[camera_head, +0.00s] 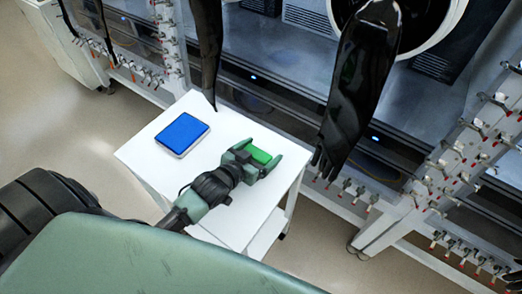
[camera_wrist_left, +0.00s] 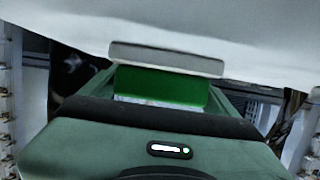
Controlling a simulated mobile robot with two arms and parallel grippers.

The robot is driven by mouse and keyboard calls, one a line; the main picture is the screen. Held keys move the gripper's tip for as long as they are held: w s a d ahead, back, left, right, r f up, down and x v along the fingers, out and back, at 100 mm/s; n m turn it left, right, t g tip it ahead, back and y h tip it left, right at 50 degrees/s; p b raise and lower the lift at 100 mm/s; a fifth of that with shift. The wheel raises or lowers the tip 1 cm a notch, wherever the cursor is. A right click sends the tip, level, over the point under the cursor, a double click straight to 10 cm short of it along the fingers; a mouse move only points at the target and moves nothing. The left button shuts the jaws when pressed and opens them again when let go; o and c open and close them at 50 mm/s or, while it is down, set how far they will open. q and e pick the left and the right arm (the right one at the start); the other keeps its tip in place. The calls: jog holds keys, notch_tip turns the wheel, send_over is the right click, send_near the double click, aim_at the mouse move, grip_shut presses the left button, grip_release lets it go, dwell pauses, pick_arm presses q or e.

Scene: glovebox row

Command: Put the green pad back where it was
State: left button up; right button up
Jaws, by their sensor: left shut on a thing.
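The green pad (camera_head: 259,155) is between the fingers of my left gripper (camera_head: 258,159), over the right part of the white table's top. The gripper is shut on it. In the left wrist view the green pad (camera_wrist_left: 160,88) shows between the fingers, with a light grey slab-like edge (camera_wrist_left: 165,58) alongside it. I cannot tell whether the pad touches the table. A blue pad (camera_head: 183,132) with a pale rim lies flat on the table, left of the gripper and apart from it. My right gripper is not in view.
The white table (camera_head: 146,157) has free room around the blue pad and between it and my gripper. Black glovebox gloves (camera_head: 352,85) hang close behind and right of the table. Rails with several red-tipped valves (camera_head: 455,165) stand at the right.

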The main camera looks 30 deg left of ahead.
pick_arm(q)
jog(key=o, duration=1.3)
jog(key=shift+c, duration=0.2)
jog(key=b+v, duration=0.1)
jog(key=v, duration=1)
jog(key=shift+f, duration=0.1)
jog(key=shift+s+a+r, duration=0.1)
jog(key=shift+s+r, duration=0.2)
jog(key=shift+s, duration=0.15)
